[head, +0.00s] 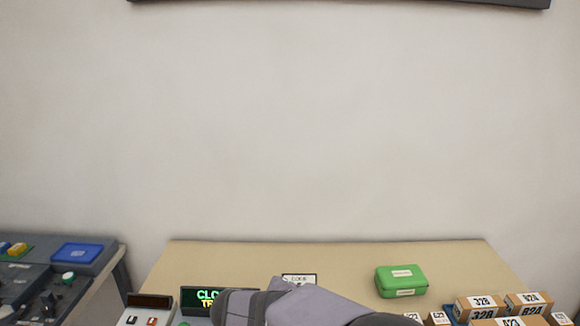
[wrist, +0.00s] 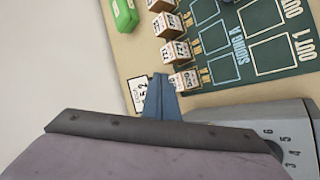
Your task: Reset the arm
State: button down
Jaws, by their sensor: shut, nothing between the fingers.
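My gripper (wrist: 160,95) shows in the wrist view as a narrow blue-grey pair of fingers pressed together, with nothing between them. It is over the tabletop, close in the picture to a small labelled box (wrist: 186,81) and a white label card (wrist: 140,88). I cannot tell its height above them. In the head view my grey arm (head: 300,305) crosses the bottom of the picture over the table, and the gripper is not visible there.
The tan table (head: 220,257) holds a green case (head: 401,281), several labelled boxes (head: 481,307) at right and a display (head: 205,298) at left. A dark green mat (wrist: 225,60) with outlined slots lies beside small boxes. A control console (head: 40,275) stands at far left.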

jog(key=s+d+f+g+b, duration=0.1)
jog(key=s+d+f+g, duration=0.2)
jog(key=s+d, duration=0.7)
jog(key=s+d+f+g+b, duration=0.2)
jog(key=s+d+g, duration=0.35)
jog(key=d, duration=0.75)
jog(key=s+f+m, duration=0.2)
jog(key=s, duration=0.5)
jog(key=a+f+m+t+y+p, duration=0.1)
jog(key=a+f+m+y+p, duration=0.1)
jog(key=a+m+y, duration=0.3)
jog(key=a+m+p, duration=0.1)
jog(key=a+m, duration=0.2)
jog(key=a, duration=0.2)
jog(key=shift+w+f+m+y+p, duration=0.2)
jog(key=shift+m+y+p, duration=0.15)
jog(key=shift+m+y, duration=0.05)
jog(key=c, duration=2.5)
grip_release()
